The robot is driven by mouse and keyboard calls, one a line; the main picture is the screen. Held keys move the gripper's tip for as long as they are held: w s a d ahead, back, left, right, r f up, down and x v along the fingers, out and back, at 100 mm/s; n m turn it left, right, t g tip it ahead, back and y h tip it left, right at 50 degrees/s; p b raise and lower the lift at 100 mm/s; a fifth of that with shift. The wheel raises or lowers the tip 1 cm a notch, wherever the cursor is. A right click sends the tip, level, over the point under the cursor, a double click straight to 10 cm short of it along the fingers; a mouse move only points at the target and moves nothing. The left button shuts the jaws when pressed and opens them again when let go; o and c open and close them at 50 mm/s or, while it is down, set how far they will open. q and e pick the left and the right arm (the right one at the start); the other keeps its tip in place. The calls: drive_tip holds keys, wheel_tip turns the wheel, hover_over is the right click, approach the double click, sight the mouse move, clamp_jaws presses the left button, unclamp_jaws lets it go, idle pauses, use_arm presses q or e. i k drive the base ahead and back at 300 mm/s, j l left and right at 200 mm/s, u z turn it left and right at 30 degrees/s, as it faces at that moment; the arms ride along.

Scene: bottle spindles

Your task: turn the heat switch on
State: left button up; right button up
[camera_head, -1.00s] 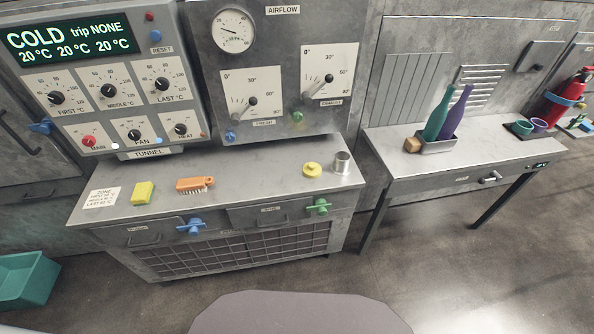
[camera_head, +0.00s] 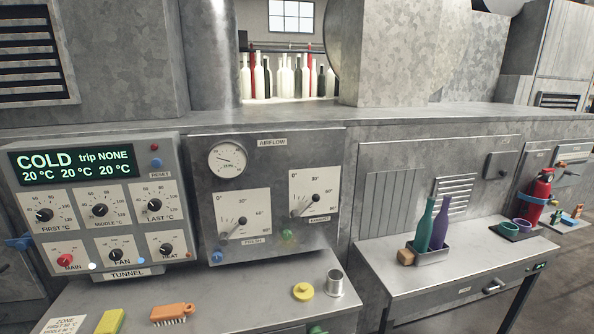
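The heat switch (camera_head: 166,249) is a black rotary knob on a white plate at the lower right of the grey tunnel control panel (camera_head: 184,207). The fan knob (camera_head: 116,257) and the red main knob (camera_head: 65,260) sit to its left. The display (camera_head: 75,164) reads COLD, trip NONE, with 20 °C three times. A small light by the main knob and one by the fan knob look white or bluish; the heat knob's light looks reddish. Neither of my grippers is in view.
The airflow panel (camera_head: 270,150) with its gauge and two levers stands right of the tunnel panel. On the bench below lie an orange brush (camera_head: 172,313), a yellow sponge (camera_head: 110,321), a yellow knob-like piece (camera_head: 303,291) and a metal cup (camera_head: 335,283). Bottles (camera_head: 432,224) stand on the right table.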

sight(166, 250)
drive_tip(key=u, duration=1.35)
